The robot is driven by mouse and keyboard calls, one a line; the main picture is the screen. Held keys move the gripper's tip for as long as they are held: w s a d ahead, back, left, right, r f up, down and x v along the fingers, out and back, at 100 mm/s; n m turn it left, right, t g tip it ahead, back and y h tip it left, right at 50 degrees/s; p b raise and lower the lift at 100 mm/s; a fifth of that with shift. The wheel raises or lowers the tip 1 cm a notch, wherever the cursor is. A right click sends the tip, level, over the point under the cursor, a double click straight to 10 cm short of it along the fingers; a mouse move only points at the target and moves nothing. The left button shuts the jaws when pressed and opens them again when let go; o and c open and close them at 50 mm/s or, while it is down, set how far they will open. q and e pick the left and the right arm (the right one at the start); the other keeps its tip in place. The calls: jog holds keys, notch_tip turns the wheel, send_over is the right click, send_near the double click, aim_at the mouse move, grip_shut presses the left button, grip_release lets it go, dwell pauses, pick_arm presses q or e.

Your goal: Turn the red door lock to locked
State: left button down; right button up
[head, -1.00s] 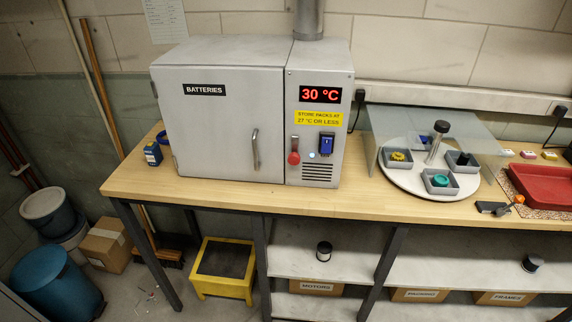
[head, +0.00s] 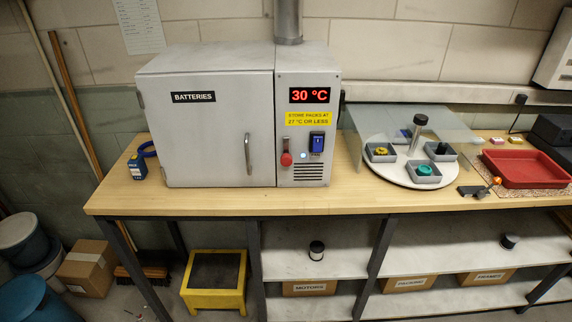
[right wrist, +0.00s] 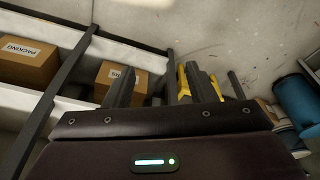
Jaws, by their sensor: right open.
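The red door lock (head: 286,158) is a red-knobbed lever on the control panel of the grey batteries cabinet (head: 207,130), right of the door handle (head: 249,154). Its red knob hangs at the lower end of the lever. The cabinet door looks closed. My right gripper (right wrist: 158,85) shows only in the right wrist view; its two dark fingers are apart with nothing between them, low and facing the under-bench shelves and floor. No gripper shows in the head view, and my left gripper is out of sight.
The display (head: 309,95) reads 30 °C, above a yellow label and a blue switch (head: 317,142). A round white turntable (head: 398,175) with small grey trays and a clear shield stands to the right, near a red tray (head: 530,183). The bench front before the cabinet (head: 260,202) is clear.

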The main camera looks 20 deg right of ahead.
jog(key=w+a+r+t, duration=0.15)
jog(key=w+r, duration=0.25)
jog(key=r, duration=0.4)
jog(key=w+r+t, duration=0.2)
jog(key=w+r, duration=0.2)
jog(key=r, duration=0.5)
jog(key=m+t+h, duration=0.5)
jog(key=t, duration=0.6)
send_near(286, 161)
jog(key=w, duration=0.2)
jog(key=x, duration=0.5)
jog(key=p+x, duration=0.1)
jog(key=x, duration=0.1)
jog(key=shift+d, duration=0.35)
jog(key=shift+f, duration=0.1)
jog(key=c, duration=0.9)
jog(key=shift+c, duration=0.2)
